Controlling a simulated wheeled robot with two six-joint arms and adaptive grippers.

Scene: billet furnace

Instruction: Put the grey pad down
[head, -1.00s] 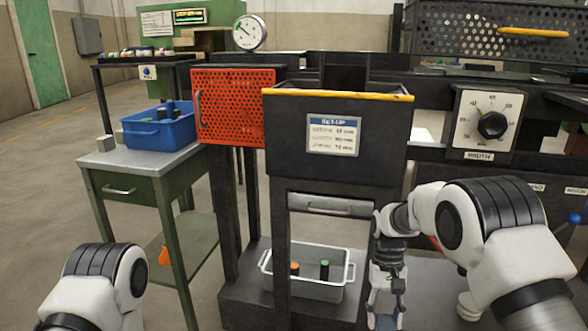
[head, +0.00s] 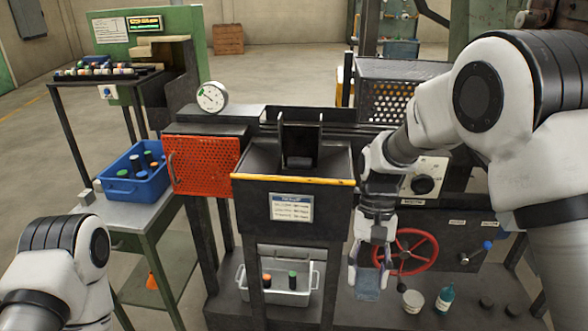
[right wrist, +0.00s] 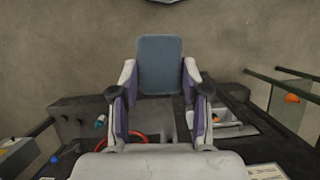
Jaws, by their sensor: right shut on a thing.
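The grey pad (head: 368,285) is a blue-grey flat block between the fingertips of my right gripper (head: 369,262). The gripper points down, in front of the red handwheel's left side, and is shut on the pad. In the right wrist view the pad (right wrist: 160,65) shows as a rounded rectangle standing out past both fingers of the gripper (right wrist: 160,85). The pad is held in the air, clear of the floor and the base plate. Of my left arm only the links show at the lower left; its gripper is out of view.
A black hopper with a yellow edge (head: 293,180) stands in the middle. Below it is a grey bin (head: 311,293). A blue bin (head: 112,185) sits on the green side table (head: 142,212). A red handwheel (head: 430,240), a white tub (head: 412,302) and a teal bottle (head: 444,300) are close by.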

